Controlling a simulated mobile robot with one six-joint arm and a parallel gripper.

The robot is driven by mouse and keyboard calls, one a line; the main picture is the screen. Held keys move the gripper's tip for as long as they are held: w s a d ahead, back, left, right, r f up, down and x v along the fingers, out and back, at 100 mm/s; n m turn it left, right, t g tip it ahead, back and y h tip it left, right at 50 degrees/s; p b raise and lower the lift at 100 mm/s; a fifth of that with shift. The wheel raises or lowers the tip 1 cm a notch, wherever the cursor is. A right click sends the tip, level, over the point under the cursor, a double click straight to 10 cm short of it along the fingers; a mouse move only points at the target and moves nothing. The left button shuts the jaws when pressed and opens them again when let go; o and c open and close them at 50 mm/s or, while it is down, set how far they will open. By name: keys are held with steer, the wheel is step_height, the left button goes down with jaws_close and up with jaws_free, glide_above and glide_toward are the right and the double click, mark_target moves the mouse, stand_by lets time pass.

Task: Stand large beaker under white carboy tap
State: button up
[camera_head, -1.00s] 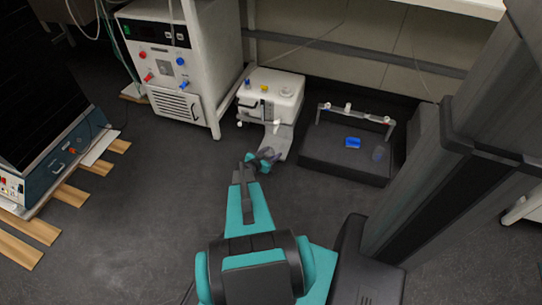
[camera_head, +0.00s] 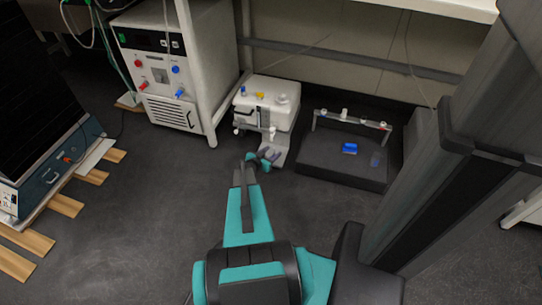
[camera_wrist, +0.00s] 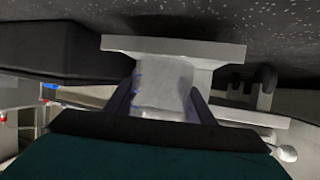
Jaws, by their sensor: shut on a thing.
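The white carboy (camera_head: 268,100) stands by the wall in the head view, its small white tap (camera_head: 272,131) on the front side. A pale grey stand (camera_head: 279,153) reaches forward below it; in the wrist view a grey plate (camera_wrist: 220,48) shows. My gripper (camera_head: 264,158) is at the front of this stand. In the wrist view, which looks upside down, my gripper (camera_wrist: 161,105) is shut on a clear beaker (camera_wrist: 163,82). The beaker's base is at the plate; I cannot tell whether it touches. In the head view the beaker is mostly hidden by the gripper.
A black tray (camera_head: 335,170) with a rail, a blue item (camera_head: 349,148) and a small clear vessel (camera_head: 375,159) lies right of the carboy. A white powered cabinet (camera_head: 165,75) stands left behind a white table leg. The floor (camera_head: 130,220) at left front is clear.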

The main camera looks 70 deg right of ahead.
mark_target(278, 142)
steer(key=shift+w+d+b, duration=0.2)
steer(key=shift+d+b, duration=0.65)
steer(key=shift+d, duration=2.35)
steer(key=shift+d+p, duration=0.3)
steer(key=shift+d+f, duration=0.1)
steer(key=shift+f, duration=0.15)
steer(key=shift+c, duration=0.2)
steer(key=o, duration=1)
steer(key=shift+o, duration=0.7)
steer(key=p+v, duration=0.5)
steer(key=v, duration=1)
steer(key=shift+a, duration=0.4)
steer(key=shift+s, duration=0.15)
